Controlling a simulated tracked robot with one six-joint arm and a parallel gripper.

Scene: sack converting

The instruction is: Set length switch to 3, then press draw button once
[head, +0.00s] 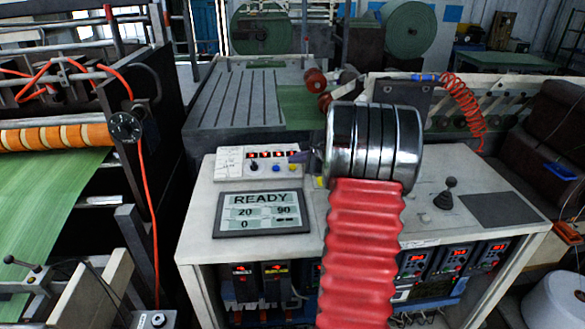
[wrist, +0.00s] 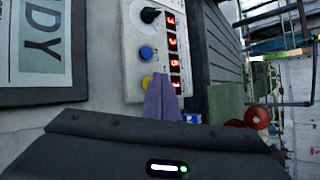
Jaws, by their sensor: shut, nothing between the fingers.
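A pale control box (head: 232,165) stands on the console behind the screen. It carries a row of red digits (head: 272,154), a black knob (head: 254,167), a blue button (head: 277,168) and a yellow button. The wrist view shows the black knob (wrist: 150,15), blue button (wrist: 147,53) and yellow button (wrist: 147,82) in a line. The knob's setting and any labels are too small to read. My gripper (head: 297,157) is shut and empty, its purple fingertips (wrist: 160,82) right by the yellow button. I cannot tell whether they touch it.
A screen (head: 262,212) reads READY, 20, 90 and 0. A joystick (head: 446,195) and a dark pad (head: 497,209) sit at the console's right. Green sheet on a roller machine (head: 55,137) lies left. A slatted bed (head: 235,97) is behind the box.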

